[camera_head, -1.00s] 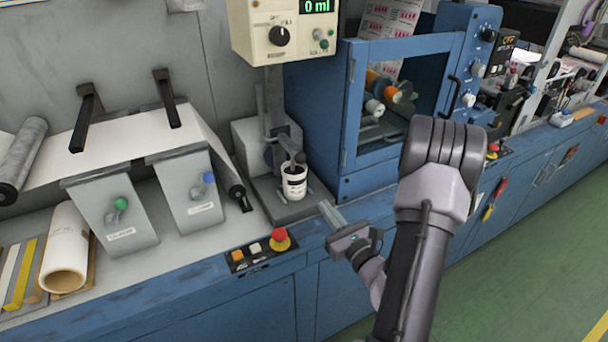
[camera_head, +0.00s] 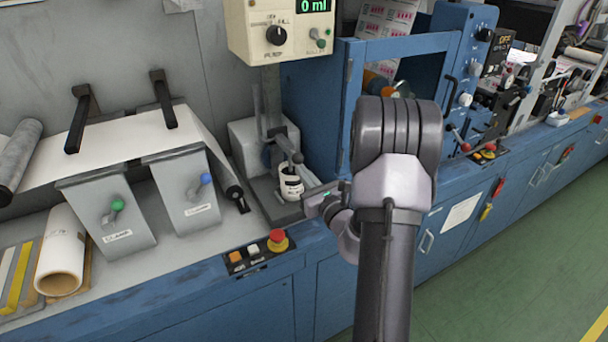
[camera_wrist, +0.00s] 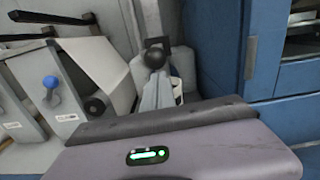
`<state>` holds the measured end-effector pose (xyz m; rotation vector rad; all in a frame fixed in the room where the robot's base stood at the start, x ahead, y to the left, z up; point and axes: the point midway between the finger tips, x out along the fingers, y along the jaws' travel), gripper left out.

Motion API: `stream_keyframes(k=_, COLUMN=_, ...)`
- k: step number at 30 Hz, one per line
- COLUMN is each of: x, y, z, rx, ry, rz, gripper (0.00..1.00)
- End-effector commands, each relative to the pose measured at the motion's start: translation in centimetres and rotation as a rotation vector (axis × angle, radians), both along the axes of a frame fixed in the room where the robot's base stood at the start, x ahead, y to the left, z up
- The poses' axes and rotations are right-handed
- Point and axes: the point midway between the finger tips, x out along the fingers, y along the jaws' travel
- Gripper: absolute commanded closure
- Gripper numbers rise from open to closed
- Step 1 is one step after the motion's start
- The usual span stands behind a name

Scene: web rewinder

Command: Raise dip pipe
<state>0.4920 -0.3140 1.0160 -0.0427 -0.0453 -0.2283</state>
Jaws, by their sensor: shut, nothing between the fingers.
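The dip pipe assembly is a grey post with a short arm (camera_head: 284,143) that ends in a dark round knob (camera_head: 297,158), above a white can with a dark label (camera_head: 291,186). I cannot make out the pipe itself. My gripper (camera_head: 305,196) is shut and empty, low at the right side of the can; I cannot tell whether it touches it. In the wrist view my gripper (camera_wrist: 154,88) points forward, with the black knob (camera_wrist: 155,51) beyond its tips and the can (camera_wrist: 177,87) partly hidden behind it.
A cream pump box (camera_head: 279,32) with a dial and a "0 ml" display hangs above. A blue framed cabinet (camera_head: 343,105) stands close on the right. A red button (camera_head: 278,236) sits on the front edge.

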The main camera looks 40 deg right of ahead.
Motion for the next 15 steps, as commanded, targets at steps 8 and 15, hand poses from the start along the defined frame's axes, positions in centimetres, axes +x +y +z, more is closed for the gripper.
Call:
stream_keyframes(k=8, x=0.0, y=0.0, z=0.8, rx=0.000, ry=0.000, rz=0.000, gripper=1.00)
stream_keyframes(k=15, x=0.0, y=0.0, z=6.2, rx=-0.003, ry=-0.002, rz=0.001, gripper=1.00)
